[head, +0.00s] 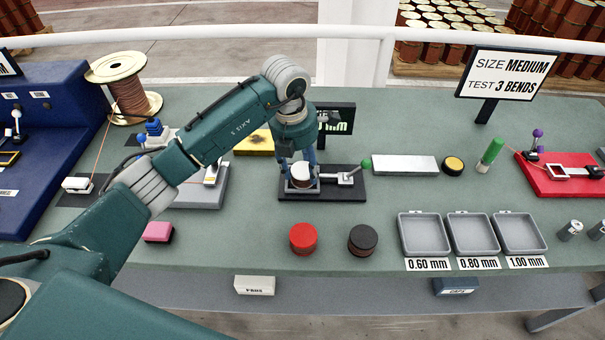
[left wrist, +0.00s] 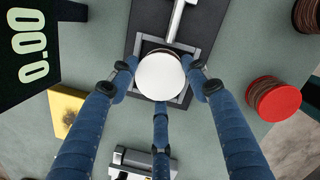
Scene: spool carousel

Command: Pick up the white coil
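The white coil (head: 302,171) has a white round top and a dark, brownish side. It sits in the square metal holder of a black fixture (head: 345,194) near the middle of the bench. My left gripper (head: 303,166) points down over it. In the left wrist view, the coil's white top (left wrist: 160,76) lies between the blue fingers of my left gripper (left wrist: 161,72). Their tips are close on both sides, and a third finger reaches its lower edge. Whether the tips press on the coil is not clear. My right gripper is not in view.
A red coil (head: 303,238) and a black coil (head: 362,241) stand in front of the fixture. Grey trays (head: 424,255) labelled by size lie to the right. The fixture's lever with a green knob (head: 366,164) is right of the coil. A copper spool (head: 127,88) stands far left.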

